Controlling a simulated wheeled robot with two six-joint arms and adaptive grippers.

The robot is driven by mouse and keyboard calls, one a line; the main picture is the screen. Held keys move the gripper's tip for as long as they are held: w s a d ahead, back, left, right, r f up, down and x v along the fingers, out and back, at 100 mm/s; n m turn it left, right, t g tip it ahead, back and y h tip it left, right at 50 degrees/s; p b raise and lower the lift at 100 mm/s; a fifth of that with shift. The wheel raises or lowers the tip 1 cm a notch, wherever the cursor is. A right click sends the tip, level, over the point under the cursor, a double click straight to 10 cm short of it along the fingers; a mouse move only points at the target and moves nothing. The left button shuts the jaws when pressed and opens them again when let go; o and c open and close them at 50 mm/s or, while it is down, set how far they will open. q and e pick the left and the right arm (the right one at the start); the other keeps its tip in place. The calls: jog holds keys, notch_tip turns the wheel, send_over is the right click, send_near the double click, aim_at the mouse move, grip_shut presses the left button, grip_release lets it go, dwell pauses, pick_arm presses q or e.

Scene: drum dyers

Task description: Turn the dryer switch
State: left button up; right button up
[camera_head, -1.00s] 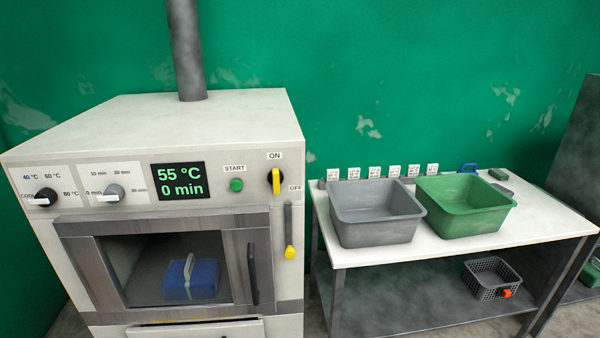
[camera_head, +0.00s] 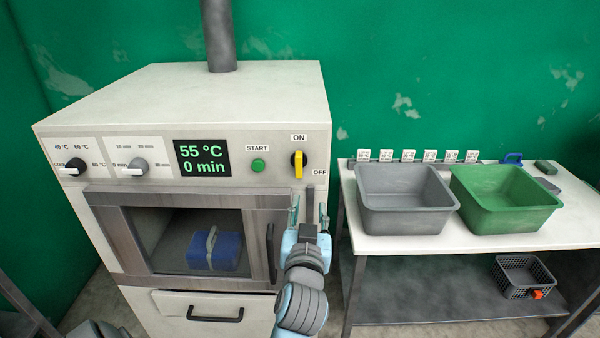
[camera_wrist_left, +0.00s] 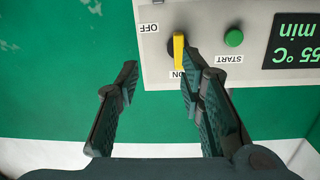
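The dryer (camera_head: 235,95) stands at the left in the head view. Its yellow switch (camera_head: 298,165) is upright, below the ON label, with OFF at its lower right. My left gripper (camera_head: 309,212) is open and empty just below the switch. In the left wrist view, which is upside down, the switch (camera_wrist_left: 179,52) lies by the tip of the right-hand finger of my left gripper (camera_wrist_left: 159,73). That finger partly overlaps it; I cannot tell whether they touch. The other finger is well apart. My right gripper is not in view.
The display (camera_head: 203,159) reads 55 °C and 0 min. A green START button (camera_head: 258,165) is left of the switch. A blue item (camera_head: 226,253) sits inside the dryer. A table (camera_head: 395,242) at right holds a grey tub (camera_head: 405,215) and a green tub (camera_head: 515,212).

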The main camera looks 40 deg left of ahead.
aim_at(299, 161)
pick_arm(q)
notch_tip(299, 161, up, 4)
jog(key=s+a+n+y, duration=0.1)
jog(key=s+a, duration=0.1)
jog(key=p+x, duration=0.1)
jog(key=x, duration=1.3)
jog(key=shift+w+d+p, duration=0.1)
jog(key=shift+d+p, duration=0.1)
jog(key=shift+p, duration=0.15)
jog(key=shift+c, duration=0.6)
grip_shut()
